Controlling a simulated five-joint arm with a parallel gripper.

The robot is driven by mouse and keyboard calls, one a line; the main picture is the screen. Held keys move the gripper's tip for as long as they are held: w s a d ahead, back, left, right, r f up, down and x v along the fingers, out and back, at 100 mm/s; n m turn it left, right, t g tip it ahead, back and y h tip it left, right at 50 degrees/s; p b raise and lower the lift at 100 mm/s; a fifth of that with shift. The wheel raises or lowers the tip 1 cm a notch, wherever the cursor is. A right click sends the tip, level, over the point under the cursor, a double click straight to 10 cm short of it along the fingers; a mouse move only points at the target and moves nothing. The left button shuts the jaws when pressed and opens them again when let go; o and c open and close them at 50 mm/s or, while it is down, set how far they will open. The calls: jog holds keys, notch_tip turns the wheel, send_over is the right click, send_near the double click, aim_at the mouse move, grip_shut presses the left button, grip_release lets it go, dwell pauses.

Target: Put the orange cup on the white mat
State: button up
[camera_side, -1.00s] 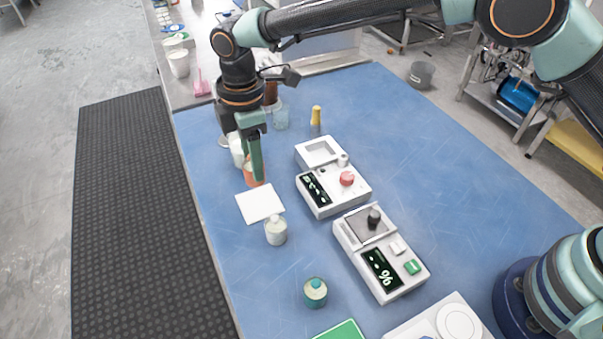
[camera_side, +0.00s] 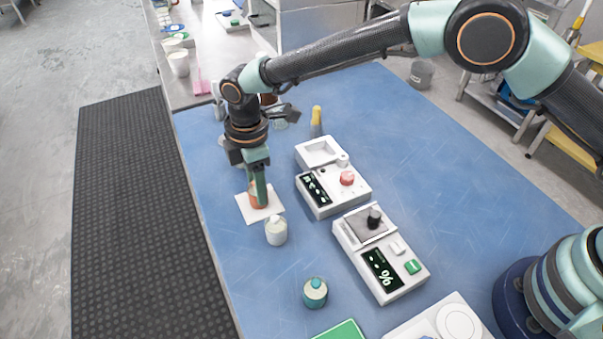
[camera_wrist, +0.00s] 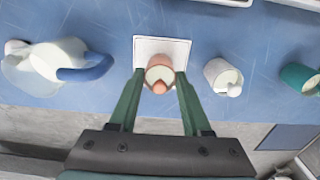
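The orange cup (camera_side: 255,199) is over the white mat (camera_side: 243,211) in the side view, partly hidden behind my gripper (camera_side: 259,202). In the wrist view the cup (camera_wrist: 159,78) sits between the two green fingers of my gripper (camera_wrist: 160,84), upright, with its mouth showing. The fingers are closed against its sides. The mat (camera_wrist: 178,46) shows behind and around the cup in the wrist view. I cannot tell whether the cup's base touches the mat.
Two white machines, one with a red knob (camera_side: 347,178), stand to the right. In the wrist view, a white jug with a blue handle (camera_wrist: 85,70) is at left.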

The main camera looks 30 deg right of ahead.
jog(key=o, duration=0.4)
jog(key=shift+r, duration=0.1)
notch_tip(320, 180, up, 12)
jog(key=d+r+m+t, duration=0.1)
jog(key=d+r+m, duration=0.3)
jog(key=d+r, duration=0.35)
jog(key=s+d+r+m+t+y, duration=0.1)
jog(key=d+r+m, duration=0.15)
jog(key=d, duration=0.35)
jog(key=s+d+r+m+t, duration=0.1)
jog(key=s+d+r+m, duration=0.15)
jog(key=d, duration=0.35)
jog(key=s+d+f+m+t+h, duration=0.1)
jog(key=s+d+f+m+t, duration=0.1)
jog(key=s+d+m, duration=0.7)
jog(key=shift+s+d+f+t, duration=0.35)
jog(key=shift+s+d, duration=0.65)
jog(key=shift+d, duration=1.5)
